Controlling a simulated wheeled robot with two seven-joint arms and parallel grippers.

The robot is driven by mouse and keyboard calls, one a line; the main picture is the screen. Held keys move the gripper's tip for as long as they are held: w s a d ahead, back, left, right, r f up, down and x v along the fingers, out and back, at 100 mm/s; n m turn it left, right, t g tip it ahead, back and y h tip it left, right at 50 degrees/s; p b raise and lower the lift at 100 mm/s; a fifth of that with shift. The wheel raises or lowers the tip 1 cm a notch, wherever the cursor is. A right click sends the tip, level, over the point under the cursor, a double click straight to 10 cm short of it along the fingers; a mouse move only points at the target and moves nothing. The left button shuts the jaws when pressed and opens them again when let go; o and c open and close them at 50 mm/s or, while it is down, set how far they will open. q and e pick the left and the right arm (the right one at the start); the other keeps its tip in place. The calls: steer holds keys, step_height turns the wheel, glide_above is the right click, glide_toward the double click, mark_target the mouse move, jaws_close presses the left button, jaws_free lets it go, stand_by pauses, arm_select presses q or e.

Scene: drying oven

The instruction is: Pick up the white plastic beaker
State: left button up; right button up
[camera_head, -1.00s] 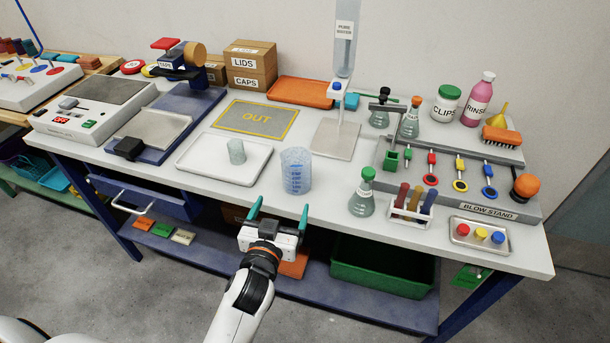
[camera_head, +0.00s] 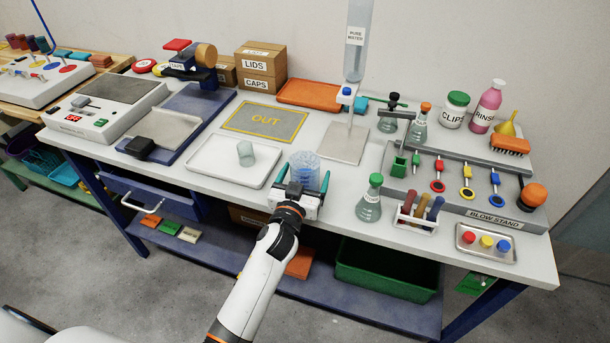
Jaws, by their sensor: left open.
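The plastic beaker (camera_head: 304,166), translucent and whitish with blue graduation marks, stands upright near the front edge of the table. My left gripper (camera_head: 303,177) is open at the beaker's near side, with one teal finger to its left and one to its right. The gripper body hides the lower part of the beaker, and I cannot tell whether the fingers touch it. A smaller clear beaker (camera_head: 246,154) stands on the white tray (camera_head: 205,172) to the left. My right gripper is out of view.
A green-stoppered flask (camera_head: 369,199) and a rack of coloured tubes (camera_head: 419,213) stand to the right of the gripper. The pure water dispenser (camera_head: 352,110) rises behind the beaker. A grey OUT mat (camera_head: 240,117) lies behind the white tray.

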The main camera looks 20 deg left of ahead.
arm_select(q)
steer(key=shift+w, duration=0.95)
steer(key=shift+s, duration=0.1)
steer(key=shift+c, duration=0.5)
steer(key=c, duration=1.1)
steer(key=shift+r, duration=0.2)
steer(key=shift+r+p, duration=0.4)
steer(key=shift+r, duration=4.05)
step_height(320, 180, up, 5)
steer(key=p, duration=0.5)
glide_above(309, 160)
steer(key=s, duration=0.1)
steer(key=shift+s, duration=0.1)
